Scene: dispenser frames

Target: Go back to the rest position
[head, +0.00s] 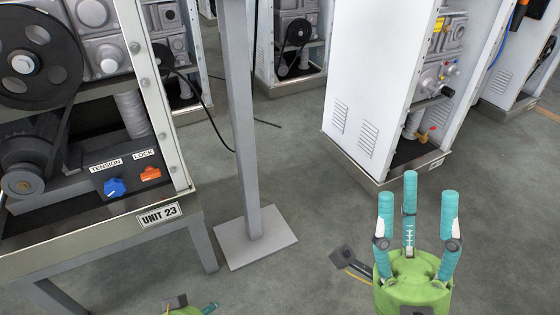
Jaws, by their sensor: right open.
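My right gripper (415,200) is at the lower right of the head view. It has a green body and teal fingers that point up the picture, spread apart with nothing between them. It is over the open floor, apart from the machines. My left gripper (190,309) shows only as a bit of green and teal at the bottom edge. The rest of it is out of the picture, so its fingers cannot be judged.
Unit 23 (160,216), a framed machine with a belt pulley, blue TENSION knob (114,187) and orange LOCK switch (150,174), stands at left. A grey post (244,130) on a flat base is beside it. White cabinets (370,80) stand behind. Grey floor (310,220) between is clear.

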